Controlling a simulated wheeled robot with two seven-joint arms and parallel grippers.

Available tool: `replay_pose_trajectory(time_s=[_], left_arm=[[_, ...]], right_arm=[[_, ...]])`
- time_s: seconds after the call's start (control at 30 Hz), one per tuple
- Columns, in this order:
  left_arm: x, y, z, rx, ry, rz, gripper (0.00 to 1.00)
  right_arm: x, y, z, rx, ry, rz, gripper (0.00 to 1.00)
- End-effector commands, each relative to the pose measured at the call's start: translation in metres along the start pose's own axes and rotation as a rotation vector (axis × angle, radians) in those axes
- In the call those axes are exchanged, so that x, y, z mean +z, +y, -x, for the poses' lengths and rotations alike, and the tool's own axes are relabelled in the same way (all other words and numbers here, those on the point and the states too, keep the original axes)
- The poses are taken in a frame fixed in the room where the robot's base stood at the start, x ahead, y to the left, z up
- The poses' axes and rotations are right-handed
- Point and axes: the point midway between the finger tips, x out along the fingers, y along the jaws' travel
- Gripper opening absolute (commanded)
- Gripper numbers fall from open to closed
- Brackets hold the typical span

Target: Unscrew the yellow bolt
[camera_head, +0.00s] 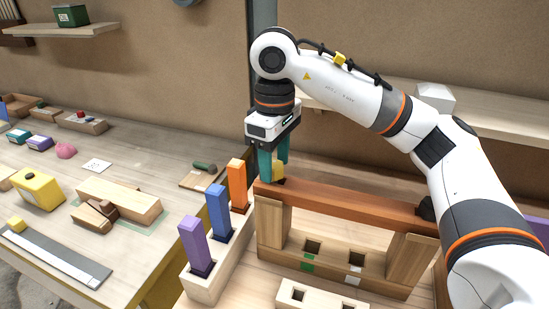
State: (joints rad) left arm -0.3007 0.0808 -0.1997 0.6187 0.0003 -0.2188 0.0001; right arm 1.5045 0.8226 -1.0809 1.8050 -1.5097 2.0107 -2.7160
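The yellow bolt (279,172) stands at the left end of a reddish-brown wooden beam (345,202). The beam lies across two wooden uprights. My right gripper (273,168) points straight down over that end, with its teal fingers around the bolt's head. The fingers partly hide the bolt, and I cannot tell whether they press on it. My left gripper is not in view.
A pale rack holds purple (193,242), blue (219,211) and orange (238,185) upright blocks close left of the beam. A lower slotted board (335,268) is in front. The left bench (150,165) carries several loose wooden items and a yellow box (38,190).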

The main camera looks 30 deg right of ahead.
Motion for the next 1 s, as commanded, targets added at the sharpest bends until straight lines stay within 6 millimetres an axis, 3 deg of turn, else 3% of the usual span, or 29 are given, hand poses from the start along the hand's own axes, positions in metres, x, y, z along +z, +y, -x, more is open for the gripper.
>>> replay_pose_trajectory(time_s=[0.43, 1.0], left_arm=[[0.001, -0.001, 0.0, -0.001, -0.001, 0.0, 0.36], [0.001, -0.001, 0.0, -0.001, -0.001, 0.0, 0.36]], right_arm=[[0.001, 0.0, 0.008, -0.001, -0.002, -0.002, 0.56], [0.0, 0.0, 0.104, -0.002, -0.003, -0.002, 0.56]])
